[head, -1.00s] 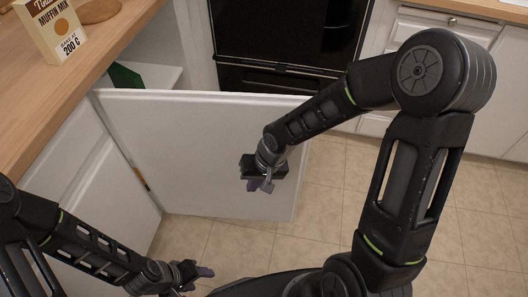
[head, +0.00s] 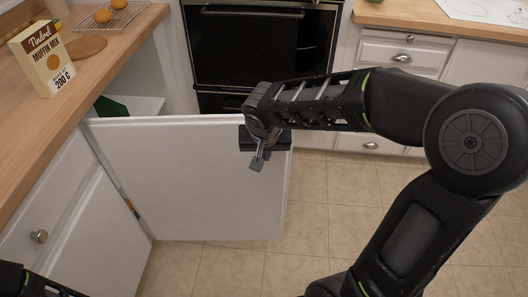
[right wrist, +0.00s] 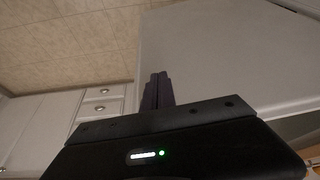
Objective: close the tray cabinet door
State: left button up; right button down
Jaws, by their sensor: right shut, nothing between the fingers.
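The white tray cabinet door (head: 190,185) stands open, swung out from the left counter with its hinge side at the left. Behind it is the open cabinet (head: 148,72), with a white shelf and a green item (head: 112,105) inside. My right gripper (head: 258,163) is shut and empty, near the door's upper right corner; I cannot tell whether it touches the door. In the right wrist view the shut fingers (right wrist: 158,90) show against the edge of a large white panel (right wrist: 225,50), likely the door. My left gripper is out of view; only part of that arm shows.
A wooden counter (head: 95,60) runs along the left, with a muffin mix box (head: 42,58) and a rack of orange items. A black oven (head: 262,50) is behind the door. Drawers (head: 405,55) stand at the back right. The tiled floor (head: 320,215) right of the door is clear.

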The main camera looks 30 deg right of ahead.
jog(key=w+d+f, duration=0.3)
jog(key=w+f, duration=0.3)
jog(key=f, duration=0.2)
jog(key=shift+w+d, duration=0.15)
jog(key=shift+d, duration=0.1)
jog(key=shift+r, duration=0.1)
